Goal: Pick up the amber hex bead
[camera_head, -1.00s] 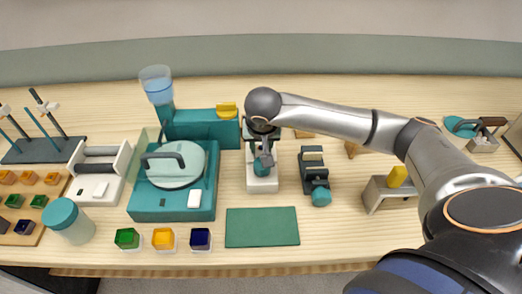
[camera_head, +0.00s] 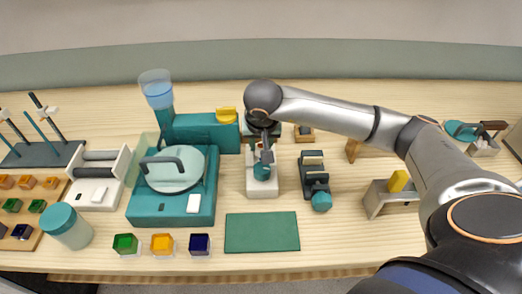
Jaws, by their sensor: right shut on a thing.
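My right gripper (camera_head: 266,153) is above the white stand with a teal round part, near the middle of the bench. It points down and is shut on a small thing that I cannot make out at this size. No amber hex bead can be told for certain in the head view. Amber pieces (camera_head: 27,182) sit in the back row of the wooden tray at the far left, and an amber-filled dish (camera_head: 162,244) stands at the front. Both are well to the left of my right gripper. My left gripper is not in view.
The white stand (camera_head: 262,190) is under my right gripper. A black device with a teal knob (camera_head: 321,201) stands close on its right. The teal machine (camera_head: 145,208) is to the left. A bare green mat (camera_head: 262,232) lies in front. Green (camera_head: 125,244) and blue (camera_head: 199,244) dishes flank the amber one.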

